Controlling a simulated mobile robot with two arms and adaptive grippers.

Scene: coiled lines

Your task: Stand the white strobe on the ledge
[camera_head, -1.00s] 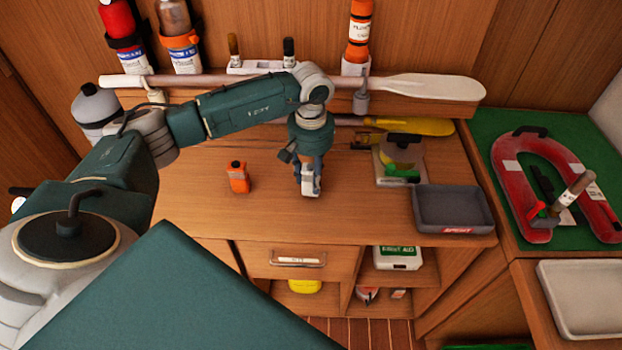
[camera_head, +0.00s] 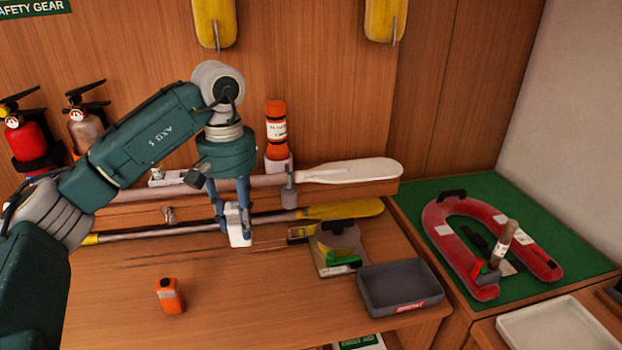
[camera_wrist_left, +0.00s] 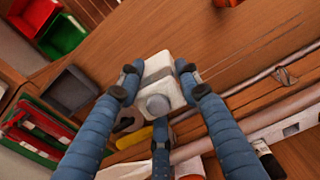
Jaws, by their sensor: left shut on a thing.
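The white strobe (camera_head: 238,229) is a small white box; in the left wrist view (camera_wrist_left: 160,76) it shows a grey dome at one end. My left gripper (camera_head: 235,212) points down and is shut on the strobe, with fingers on either side of it in the wrist view (camera_wrist_left: 158,78). The strobe appears held above the desk, in front of the wooden ledge (camera_head: 350,193) along the back wall. An orange cylinder (camera_head: 276,130) stands in a white holder on the ledge. My arm hides part of the ledge. My right gripper is not in view.
A small orange bottle (camera_head: 170,296) and a grey tray (camera_head: 405,287) stand on the desk (camera_head: 240,300). Fire extinguishers (camera_head: 31,137) are at the left.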

